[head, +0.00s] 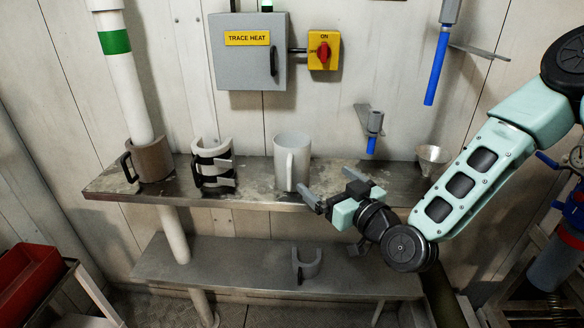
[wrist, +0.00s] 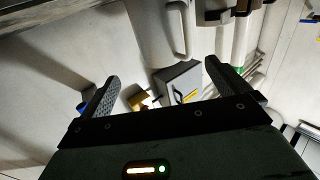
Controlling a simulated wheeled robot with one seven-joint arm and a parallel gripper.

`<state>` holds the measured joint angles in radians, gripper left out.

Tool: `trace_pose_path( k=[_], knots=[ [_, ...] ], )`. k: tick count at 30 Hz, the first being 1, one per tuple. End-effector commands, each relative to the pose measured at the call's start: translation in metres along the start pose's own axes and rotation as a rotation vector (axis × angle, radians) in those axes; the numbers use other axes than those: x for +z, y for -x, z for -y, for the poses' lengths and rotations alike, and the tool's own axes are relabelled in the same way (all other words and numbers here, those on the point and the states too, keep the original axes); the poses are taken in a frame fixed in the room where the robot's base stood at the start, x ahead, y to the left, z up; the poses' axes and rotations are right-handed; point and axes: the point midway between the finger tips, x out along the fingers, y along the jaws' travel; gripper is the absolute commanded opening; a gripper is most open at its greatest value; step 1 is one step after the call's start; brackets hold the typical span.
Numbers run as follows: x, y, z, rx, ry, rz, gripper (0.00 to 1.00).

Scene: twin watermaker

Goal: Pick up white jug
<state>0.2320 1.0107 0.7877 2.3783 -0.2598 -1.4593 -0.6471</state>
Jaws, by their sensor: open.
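The white jug (head: 291,160) stands upright on the upper metal shelf, its handle facing toward me. My gripper (head: 332,186) is open and empty just right of the jug and low, near the shelf's front edge, its fingers pointing left. In the wrist view, which looks upside down, my gripper (wrist: 165,82) shows two spread fingers.
A grey clip (head: 306,265) lies on the lower shelf (head: 220,262). A grey box (head: 248,52) hangs on the wall above.

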Motion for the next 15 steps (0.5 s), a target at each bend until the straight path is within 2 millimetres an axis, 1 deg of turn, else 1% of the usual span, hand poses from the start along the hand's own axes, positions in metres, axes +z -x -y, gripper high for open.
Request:
trace_pose_path(
  k=[1, 3, 6, 9, 12, 15],
  knots=[
    [-0.002, -0.012, 0.000, 0.002, -0.001, -0.002, 1.00],
    [-0.002, -0.026, 0.000, 0.001, -0.002, -0.001, 1.00],
    [-0.002, -0.047, 0.001, 0.000, -0.001, 0.000, 1.00],
    [-0.001, -0.063, 0.000, 0.000, -0.001, 0.000, 1.00],
    [0.000, -0.073, 0.000, 0.000, -0.001, 0.002, 1.00],
    [0.000, -0.078, 0.000, -0.001, 0.000, 0.002, 1.00]
  ],
)
